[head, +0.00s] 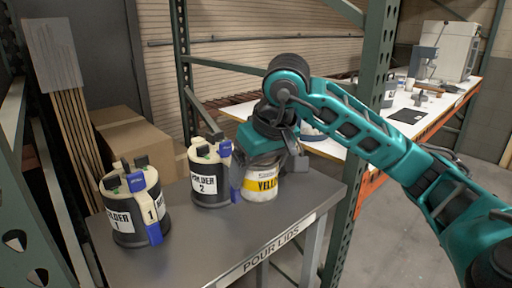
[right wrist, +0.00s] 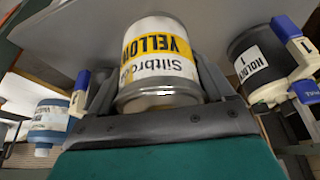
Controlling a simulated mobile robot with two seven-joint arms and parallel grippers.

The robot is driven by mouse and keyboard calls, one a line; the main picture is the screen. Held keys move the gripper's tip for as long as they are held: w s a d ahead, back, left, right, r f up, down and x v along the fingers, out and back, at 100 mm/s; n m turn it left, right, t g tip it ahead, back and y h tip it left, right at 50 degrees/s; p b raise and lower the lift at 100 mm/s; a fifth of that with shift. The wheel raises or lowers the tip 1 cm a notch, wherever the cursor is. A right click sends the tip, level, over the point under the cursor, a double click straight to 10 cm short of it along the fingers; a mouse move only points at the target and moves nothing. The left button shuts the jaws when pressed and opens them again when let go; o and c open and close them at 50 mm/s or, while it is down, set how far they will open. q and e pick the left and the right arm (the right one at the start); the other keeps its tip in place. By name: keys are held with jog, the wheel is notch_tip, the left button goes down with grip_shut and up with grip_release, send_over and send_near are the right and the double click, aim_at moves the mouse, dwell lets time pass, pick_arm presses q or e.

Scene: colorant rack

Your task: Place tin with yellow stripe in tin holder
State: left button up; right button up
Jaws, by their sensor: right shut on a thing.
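The tin with the yellow stripe (head: 261,189) is white with a metal rim and stands beside holder 2 (head: 209,186), just to its right. My right gripper (head: 266,163) is shut on this tin from above. The tin also shows between the fingers in the right wrist view (right wrist: 158,62), its label upside down. I cannot tell whether its base touches the grey table. Holder 2 is black and cream with a blue clamp. A similar holder 1 (head: 122,218) stands at the front left and shows in the right wrist view (right wrist: 255,62). My left gripper is not in view.
The grey table (head: 190,245) has free room between the holders and along its front edge, marked "POUR LIDS". A green rack post (head: 372,100) stands behind my right arm. Cardboard boxes (head: 135,150) are behind the table. A white workbench (head: 335,145) lies beyond.

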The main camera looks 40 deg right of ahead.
aim_at(271, 172)
notch_tip(271, 172, down, 9)
jog(key=shift+b, duration=0.55)
jog(key=shift+f, duration=0.15)
jog(key=o, duration=1.6)
jog(key=shift+o, duration=0.2)
jog(key=shift+r, duration=0.35)
jog(key=p+v, duration=0.1)
jog(key=v, duration=1)
jog(key=shift+s+r+p, duration=0.2)
jog(key=shift+r+p, duration=0.05)
jog(key=shift+p, duration=0.05)
